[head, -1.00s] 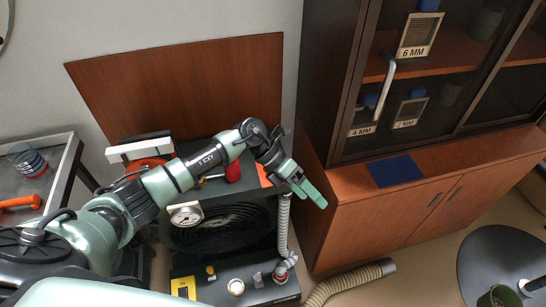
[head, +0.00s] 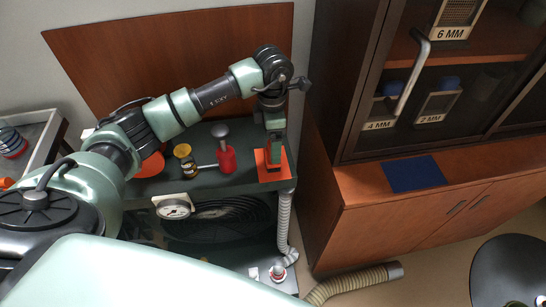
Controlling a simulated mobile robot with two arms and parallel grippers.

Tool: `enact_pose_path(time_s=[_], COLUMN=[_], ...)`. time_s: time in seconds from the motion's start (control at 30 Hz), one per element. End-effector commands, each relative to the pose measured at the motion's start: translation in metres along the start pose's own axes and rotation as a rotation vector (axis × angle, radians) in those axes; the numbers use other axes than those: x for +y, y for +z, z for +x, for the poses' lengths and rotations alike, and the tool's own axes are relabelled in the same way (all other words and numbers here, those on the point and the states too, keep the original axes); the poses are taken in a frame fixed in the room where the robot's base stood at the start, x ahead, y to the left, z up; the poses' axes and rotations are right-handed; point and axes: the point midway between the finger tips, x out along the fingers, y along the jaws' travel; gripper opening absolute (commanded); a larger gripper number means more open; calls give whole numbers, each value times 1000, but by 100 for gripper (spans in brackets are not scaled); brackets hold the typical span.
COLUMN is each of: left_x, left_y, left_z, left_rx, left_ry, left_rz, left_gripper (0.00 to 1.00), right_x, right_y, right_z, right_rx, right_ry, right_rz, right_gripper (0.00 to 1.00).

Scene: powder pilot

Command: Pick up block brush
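My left arm reaches in from the left, and its gripper (head: 275,152) points down over an orange square pad (head: 270,177) at the right end of the dark bench top. The green fingers end close to the pad, seen nearly from above. I cannot tell whether they are open or shut, or whether anything is between them. I cannot make out a block brush for certain. A small white edge (head: 88,133) shows behind the arm at the left; most of that thing is hidden. My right gripper is not in view.
A red piece with a grey knob (head: 225,158) and a yellow-topped jar (head: 187,159) stand left of the gripper. A dark-framed cabinet with a blue mat (head: 414,173) on its ledge rises at the right. A brown panel (head: 180,60) backs the bench.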

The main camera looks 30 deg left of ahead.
Motion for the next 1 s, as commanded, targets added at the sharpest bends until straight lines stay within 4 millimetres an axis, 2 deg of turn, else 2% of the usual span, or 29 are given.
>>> enact_pose_path(time_s=[0.3,0.43,0.57,0.77,1.0], left_x=[-5,-4,-4,-4,-4], left_y=[-1,-1,-1,-1,-1], left_z=[39,58,67,67,67], left_rx=[3,1,0,-1,-1], left_ry=[-6,-4,-3,-2,-2], left_rz=[0,-1,0,0,0], left_gripper=[89,89,89,89,22], right_x=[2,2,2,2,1], right_y=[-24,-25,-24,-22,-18], right_z=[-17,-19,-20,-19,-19], right_rx=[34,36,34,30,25], right_ry=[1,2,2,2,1], right_rz=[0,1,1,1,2], right_gripper=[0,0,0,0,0])
